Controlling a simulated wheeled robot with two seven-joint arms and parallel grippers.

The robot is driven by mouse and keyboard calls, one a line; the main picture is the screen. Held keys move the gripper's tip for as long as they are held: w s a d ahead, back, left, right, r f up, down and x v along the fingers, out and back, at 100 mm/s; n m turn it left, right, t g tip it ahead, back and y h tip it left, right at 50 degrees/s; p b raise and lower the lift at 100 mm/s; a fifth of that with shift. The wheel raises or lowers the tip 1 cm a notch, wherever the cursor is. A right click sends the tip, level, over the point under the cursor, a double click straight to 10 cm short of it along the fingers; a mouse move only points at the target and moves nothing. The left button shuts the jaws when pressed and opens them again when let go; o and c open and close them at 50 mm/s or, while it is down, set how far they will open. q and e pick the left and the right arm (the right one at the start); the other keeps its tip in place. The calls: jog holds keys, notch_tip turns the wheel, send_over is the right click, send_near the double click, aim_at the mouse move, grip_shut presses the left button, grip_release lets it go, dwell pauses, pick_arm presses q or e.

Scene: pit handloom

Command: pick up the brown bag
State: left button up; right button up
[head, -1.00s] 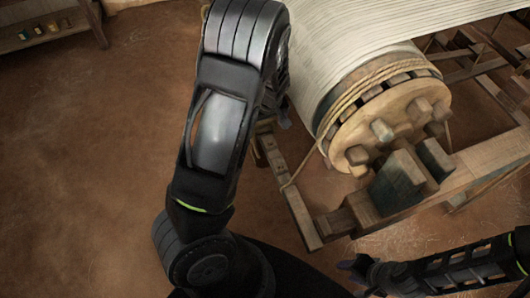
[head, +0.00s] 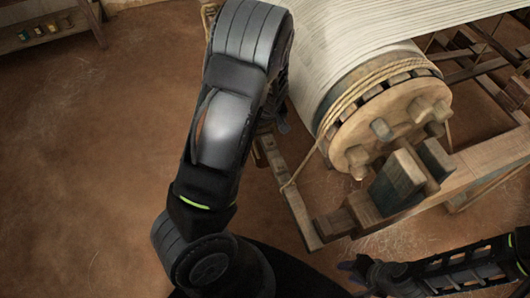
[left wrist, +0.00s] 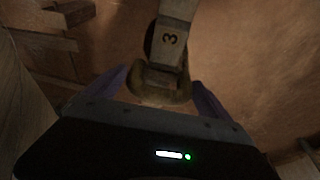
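In the left wrist view, a rounded brown thing, which looks like the brown bag (left wrist: 160,84), is at the top middle, with a pale strip marked "3" (left wrist: 172,38) above it. My left gripper (left wrist: 160,98) is open, with one purple finger on each side of the brown thing; whether they touch it I cannot tell. In the head view, my left arm hides the bag and most of my left gripper (head: 282,122), beside the loom's frame. My right gripper (head: 352,268) is low, right of centre; its opening is unclear.
The loom's wooden roller (head: 385,128), with pale warp and rope around it, stands at the right. Its wooden beams (head: 295,205) reach down beside my left arm. A low shelf (head: 45,38) is at the top left. The brown floor (head: 90,170) at the left is clear.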

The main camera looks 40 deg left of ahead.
pick_arm(q)
jog(key=c, duration=1.4)
jog(key=shift+r, duration=0.1)
jog(key=shift+w, duration=0.1)
jog(key=shift+r, duration=1.75)
jog(key=s+a, duration=1)
jog(key=s, duration=0.5)
jog(key=shift+a, duration=0.2)
jog(key=shift+w+f+b, duration=0.1)
jog(key=shift+f+b, duration=0.1)
jog(key=shift+b, duration=0.15)
